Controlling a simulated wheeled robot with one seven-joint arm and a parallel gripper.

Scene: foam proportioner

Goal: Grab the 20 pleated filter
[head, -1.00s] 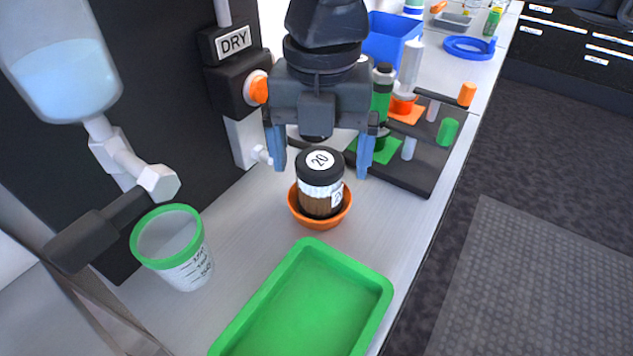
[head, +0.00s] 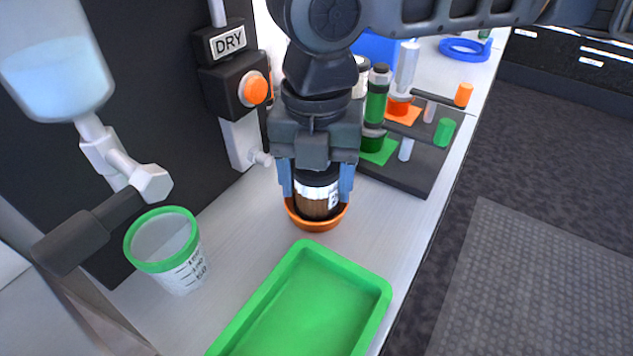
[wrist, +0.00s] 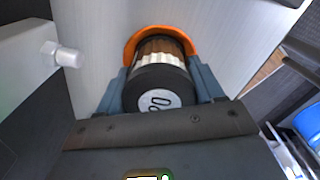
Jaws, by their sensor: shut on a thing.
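The 20 pleated filter (head: 318,195) is a short cylinder with a black cap, a white band and a brown pleated body. It stands in a small orange bowl (head: 317,223) on the light counter. My gripper (head: 316,186) is shut on the filter, one blue finger on each side.
A green tray (head: 378,296) lies in front of the bowl. A green-rimmed measuring cup (head: 185,272) stands at left, below a valve pipe. A dark rack with green and orange parts (head: 415,172) stands behind right. The dark DRY panel is at left.

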